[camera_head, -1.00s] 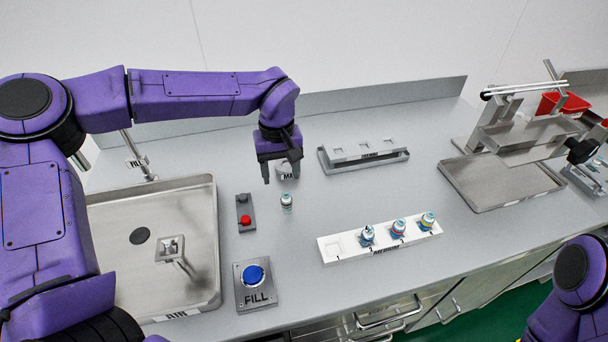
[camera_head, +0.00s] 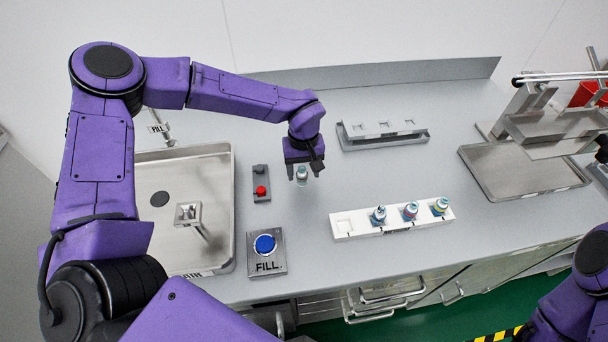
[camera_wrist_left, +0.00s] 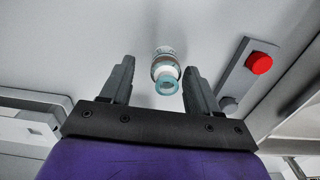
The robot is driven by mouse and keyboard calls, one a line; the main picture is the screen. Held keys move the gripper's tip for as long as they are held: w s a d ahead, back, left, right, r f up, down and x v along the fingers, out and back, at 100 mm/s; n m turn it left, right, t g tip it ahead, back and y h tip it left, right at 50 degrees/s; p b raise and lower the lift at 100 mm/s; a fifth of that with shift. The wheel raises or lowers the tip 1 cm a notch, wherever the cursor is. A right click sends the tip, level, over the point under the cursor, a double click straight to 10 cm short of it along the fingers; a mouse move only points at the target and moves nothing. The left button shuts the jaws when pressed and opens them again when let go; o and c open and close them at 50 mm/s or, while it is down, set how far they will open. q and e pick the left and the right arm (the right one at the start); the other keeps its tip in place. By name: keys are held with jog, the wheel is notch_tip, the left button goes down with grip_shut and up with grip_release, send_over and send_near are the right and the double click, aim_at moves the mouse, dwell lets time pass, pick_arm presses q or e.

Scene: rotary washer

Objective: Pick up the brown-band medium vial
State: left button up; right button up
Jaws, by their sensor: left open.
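A small vial (camera_head: 301,173) with a pale teal top stands upright on the counter, apart from the white rack. It also shows in the left wrist view (camera_wrist_left: 166,70), just beyond the fingertips and between their lines. Its band colour is too small to tell for sure. My left gripper (camera_head: 304,177) is open above and around the vial's place, pointing down; its two dark fingers also show in the left wrist view (camera_wrist_left: 159,68), one on each side, with no clear contact. My right gripper is out of view.
A white rack (camera_head: 345,228) in front holds several vials, with an empty leftmost slot. A grey rack (camera_head: 383,140) stands behind. A red-button box (camera_head: 261,185), the blue FILL button (camera_head: 266,246) and a sink tray (camera_head: 160,245) lie left.

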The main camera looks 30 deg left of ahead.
pick_arm(q)
jog(key=shift+s+r, duration=0.4)
jog(key=shift+s, duration=0.2)
jog(key=c, duration=1.1)
jog(key=shift+w+f, duration=0.1)
jog(key=shift+w, duration=0.1)
